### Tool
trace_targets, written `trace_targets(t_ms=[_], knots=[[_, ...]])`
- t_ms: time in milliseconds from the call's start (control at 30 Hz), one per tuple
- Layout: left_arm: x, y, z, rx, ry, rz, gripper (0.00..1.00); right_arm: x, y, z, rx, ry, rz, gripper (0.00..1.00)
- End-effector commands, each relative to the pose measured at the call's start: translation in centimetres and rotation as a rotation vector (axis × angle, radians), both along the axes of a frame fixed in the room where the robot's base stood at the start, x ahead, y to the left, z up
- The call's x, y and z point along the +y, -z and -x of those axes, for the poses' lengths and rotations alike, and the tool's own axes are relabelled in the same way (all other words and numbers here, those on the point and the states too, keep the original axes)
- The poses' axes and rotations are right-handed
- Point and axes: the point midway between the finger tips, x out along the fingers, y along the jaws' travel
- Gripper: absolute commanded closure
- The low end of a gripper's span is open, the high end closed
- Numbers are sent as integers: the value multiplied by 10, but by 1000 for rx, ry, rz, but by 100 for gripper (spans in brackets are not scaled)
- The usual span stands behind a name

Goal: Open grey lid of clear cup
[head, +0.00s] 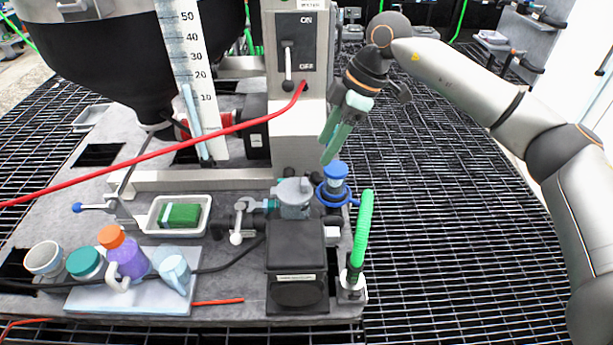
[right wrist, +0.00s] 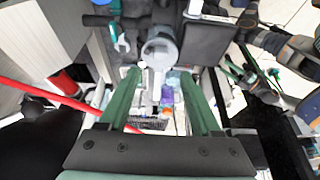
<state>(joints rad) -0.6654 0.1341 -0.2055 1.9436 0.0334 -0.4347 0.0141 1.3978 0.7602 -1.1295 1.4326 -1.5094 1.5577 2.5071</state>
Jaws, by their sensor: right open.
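The clear cup (head: 295,210) stands on the pipe fitting behind the black box in the head view; its body is mostly covered. Its round grey lid (head: 293,190) sits on top and looks closed. In the right wrist view a round grey shape, apparently the lid (right wrist: 160,50), shows beyond the fingers. My right gripper (head: 328,157) is above and to the right of the lid, apart from it. Its two green fingers are spread and empty, as the right wrist view (right wrist: 160,78) also shows. I do not see my left gripper.
A blue-capped fitting (head: 335,180) stands close to the right of the lid, below my right fingers. A green hose (head: 362,230) rises at front right. A white column with a switch (head: 290,65) stands behind. A red cable (head: 150,157) crosses at left. A white tray (head: 158,226) holds a green sponge.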

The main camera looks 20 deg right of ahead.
Motion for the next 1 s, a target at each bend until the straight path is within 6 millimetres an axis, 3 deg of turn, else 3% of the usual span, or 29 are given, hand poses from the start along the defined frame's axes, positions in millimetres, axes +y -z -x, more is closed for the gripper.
trace_targets(t_ms=[300, 500, 900, 1000], knots=[[1, 1, 0, 0, 0, -1, 50, 25, 62, -6, 3, -4, -2, 35], [1, 1, -1, 0, 0, -1, 50, 35, 86, -9, 2, -4, -4, 35], [1, 1, -1, 0, -1, -2, 50, 39, 94, -11, 0, -4, -4, 35], [1, 1, -1, 0, -1, -2, 50, 39, 94, -10, -1, -4, -4, 44]])
